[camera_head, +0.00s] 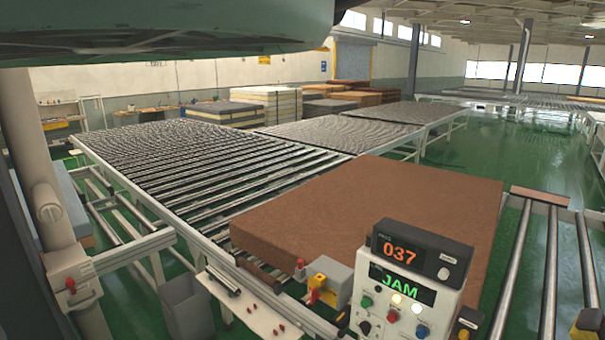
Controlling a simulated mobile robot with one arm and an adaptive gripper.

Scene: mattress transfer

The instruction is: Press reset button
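A white control box (378,283) stands at the lower right, in front of the conveyor. Its screen (403,284) reads "JAM" in green. A dark counter display (420,252) on top reads "037" in orange. Below the screen are a green button (366,302), a white button (417,308), a blue button (422,331), a black knob (365,327) and other small lamps or buttons. I cannot read their labels, so I cannot tell which one is reset. My gripper is not in view, and nothing is seen touching the panel.
A brown mattress (385,205) lies on the conveyor behind the panel. The roller conveyor (215,165) runs back to the left, with more rollers (548,260) at right. A grey bin (187,305) stands at lower left. Stacked mattresses (265,103) are farther back. Green floor (500,150) is open at right.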

